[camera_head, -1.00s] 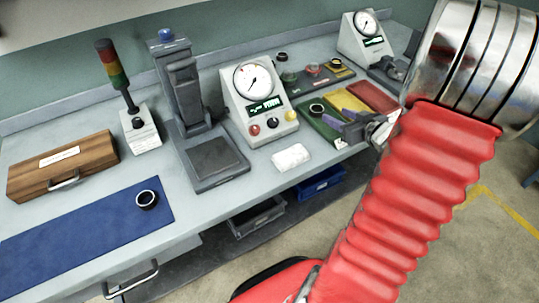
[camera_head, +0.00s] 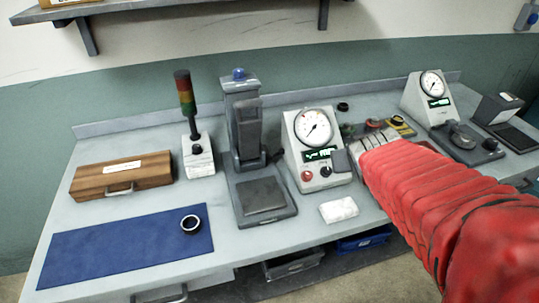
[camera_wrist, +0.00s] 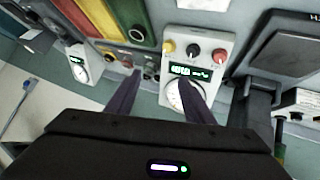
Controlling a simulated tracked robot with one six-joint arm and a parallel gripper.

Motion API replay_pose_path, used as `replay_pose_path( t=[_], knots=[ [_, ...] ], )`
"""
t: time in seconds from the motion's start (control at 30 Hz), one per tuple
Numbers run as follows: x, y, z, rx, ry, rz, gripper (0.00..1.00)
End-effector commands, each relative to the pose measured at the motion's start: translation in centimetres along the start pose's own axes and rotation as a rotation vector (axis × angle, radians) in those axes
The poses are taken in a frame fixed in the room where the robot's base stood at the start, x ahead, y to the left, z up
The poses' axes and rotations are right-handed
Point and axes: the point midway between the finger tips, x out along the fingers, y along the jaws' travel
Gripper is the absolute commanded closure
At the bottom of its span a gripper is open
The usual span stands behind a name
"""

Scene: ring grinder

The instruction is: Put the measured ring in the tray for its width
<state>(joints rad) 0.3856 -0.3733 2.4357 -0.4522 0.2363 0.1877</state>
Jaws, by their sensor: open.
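My gripper (camera_wrist: 158,82) shows in the wrist view with its two dark fingers apart and nothing between them. In the wrist view, a dark ring (camera_wrist: 137,35) lies in the green tray (camera_wrist: 151,10). The yellow tray (camera_wrist: 122,12) and the red tray (camera_wrist: 97,14) lie beside it, and I see no ring in their visible parts. Another dark ring (camera_head: 190,224) lies on the blue mat (camera_head: 120,250).
The gauge box (camera_head: 317,145), also in the wrist view (camera_wrist: 198,50), stands close to my gripper. A second gauge (camera_head: 430,100) stands behind right.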

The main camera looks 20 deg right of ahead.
Motion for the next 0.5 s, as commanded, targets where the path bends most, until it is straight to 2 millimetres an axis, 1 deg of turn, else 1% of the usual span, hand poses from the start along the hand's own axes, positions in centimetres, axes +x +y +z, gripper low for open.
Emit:
replay_pose_path(
  t=[0.03, 0.17, 0.4, 0.5],
  knots=[
    [-1.4, -1.4, 0.2, -0.002, -0.015, -0.021, 0.52],
    [-4.8, -4.8, 1.9, 0.0, -0.083, -0.086, 0.52],
    [-11.8, -11.2, 6.5, -0.032, -0.219, -0.262, 0.52],
    [-14.2, -13.1, 8.2, -0.054, -0.266, -0.331, 0.52]
  ],
)
